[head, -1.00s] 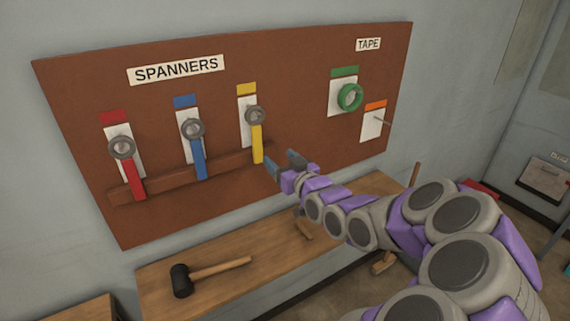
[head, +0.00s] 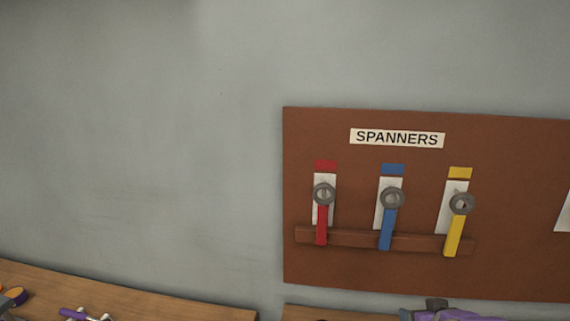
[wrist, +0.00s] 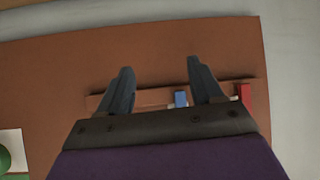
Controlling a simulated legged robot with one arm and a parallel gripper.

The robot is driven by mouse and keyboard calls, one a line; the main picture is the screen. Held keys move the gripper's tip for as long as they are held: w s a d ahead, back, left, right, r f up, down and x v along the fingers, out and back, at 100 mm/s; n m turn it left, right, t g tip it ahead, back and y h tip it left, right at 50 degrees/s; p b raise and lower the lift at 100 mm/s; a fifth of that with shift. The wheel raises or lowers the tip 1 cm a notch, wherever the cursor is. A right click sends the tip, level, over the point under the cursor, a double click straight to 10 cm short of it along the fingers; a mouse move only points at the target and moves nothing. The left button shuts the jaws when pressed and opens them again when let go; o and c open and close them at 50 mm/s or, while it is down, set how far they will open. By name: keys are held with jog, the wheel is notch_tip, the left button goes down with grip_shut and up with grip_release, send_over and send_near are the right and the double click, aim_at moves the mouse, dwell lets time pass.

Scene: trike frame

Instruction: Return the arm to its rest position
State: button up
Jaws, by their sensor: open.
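My gripper (wrist: 160,88) shows in the wrist view with its two dark fingers apart and nothing between them. The brown board (wrist: 60,70) is beyond the fingers, with the ends of a blue spanner (wrist: 181,98) and a red spanner (wrist: 245,94) at its rail. In the head view, part of my purple arm shows at the bottom right edge; the fingertips cannot be made out there. The red spanner (head: 322,225), blue spanner (head: 387,228) and yellow spanner (head: 455,235) hang on the board under the SPANNERS label (head: 397,138).
A wooden bench (head: 150,300) runs along the bottom left of the head view, with several small items on it. The grey wall (head: 130,150) left of the board is bare. A green round thing (wrist: 4,160) shows at the wrist view's lower left.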

jog(key=s+a+f+g+b, duration=0.1)
jog(key=s+a+g, duration=0.5)
jog(key=s+a, duration=0.4)
jog(key=s+a+f+g+y+b, duration=0.1)
jog(key=s+a+g, duration=0.5)
jog(key=s, duration=1.2)
jog(key=a+f, duration=0.1)
jog(key=a, duration=0.3)
jog(key=shift+n, duration=0.4)
jog(key=shift+a, duration=0.1)
